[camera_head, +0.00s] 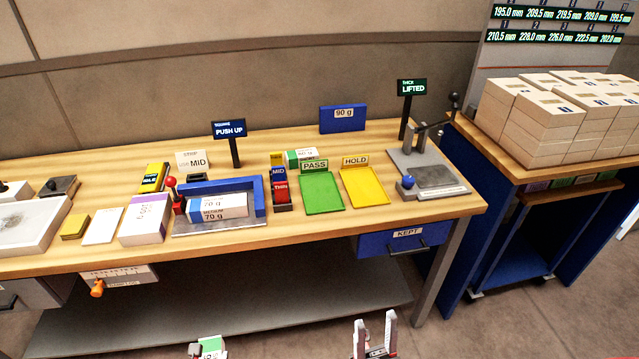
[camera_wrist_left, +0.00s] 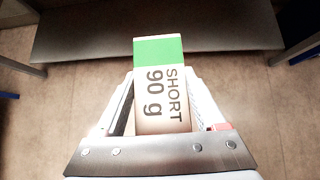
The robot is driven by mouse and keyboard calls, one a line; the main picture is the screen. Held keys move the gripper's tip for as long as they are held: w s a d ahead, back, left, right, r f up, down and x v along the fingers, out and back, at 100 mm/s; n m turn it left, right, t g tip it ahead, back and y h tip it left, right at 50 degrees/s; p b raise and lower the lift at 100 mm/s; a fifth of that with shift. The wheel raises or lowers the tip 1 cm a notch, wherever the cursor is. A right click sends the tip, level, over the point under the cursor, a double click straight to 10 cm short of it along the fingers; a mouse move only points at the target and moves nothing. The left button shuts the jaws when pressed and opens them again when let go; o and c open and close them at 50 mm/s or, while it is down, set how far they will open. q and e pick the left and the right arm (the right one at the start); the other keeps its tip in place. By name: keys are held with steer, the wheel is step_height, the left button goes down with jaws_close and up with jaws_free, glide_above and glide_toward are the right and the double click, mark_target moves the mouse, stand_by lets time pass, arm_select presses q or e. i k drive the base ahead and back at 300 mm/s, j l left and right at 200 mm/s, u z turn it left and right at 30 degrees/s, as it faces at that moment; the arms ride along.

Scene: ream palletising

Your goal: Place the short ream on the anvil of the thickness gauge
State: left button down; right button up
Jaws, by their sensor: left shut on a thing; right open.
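The short ream, white with a green end and marked "SHORT 90 g", is in my left gripper (camera_wrist_left: 158,100); the ream (camera_wrist_left: 158,52) stands between the fingers in the left wrist view. In the head view the ream's green top (camera_head: 211,345) and part of the left gripper (camera_head: 196,350) show at the bottom edge, in front of the bench. My right gripper (camera_head: 375,335) is open and empty, also low in front of the bench. The thickness gauge (camera_head: 424,165) stands at the bench's right end, with a grey anvil plate, a raised lever and a sign reading "LIFTED" (camera_head: 411,87).
A green PASS tray (camera_head: 322,194) and a yellow HOLD tray (camera_head: 364,188) lie left of the gauge, both empty. A blue jogger (camera_head: 262,199) holds a 70 g ream. A KEPT drawer (camera_head: 405,240) hangs under the bench. Stacked reams (camera_head: 550,115) fill the right table.

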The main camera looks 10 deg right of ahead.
mark_target(433, 174)
steer(key=i+l, duration=0.1)
steer(key=l, duration=1)
steer(key=i+l, duration=0.1)
steer(key=l, duration=2.05)
steer(key=i, duration=0.05)
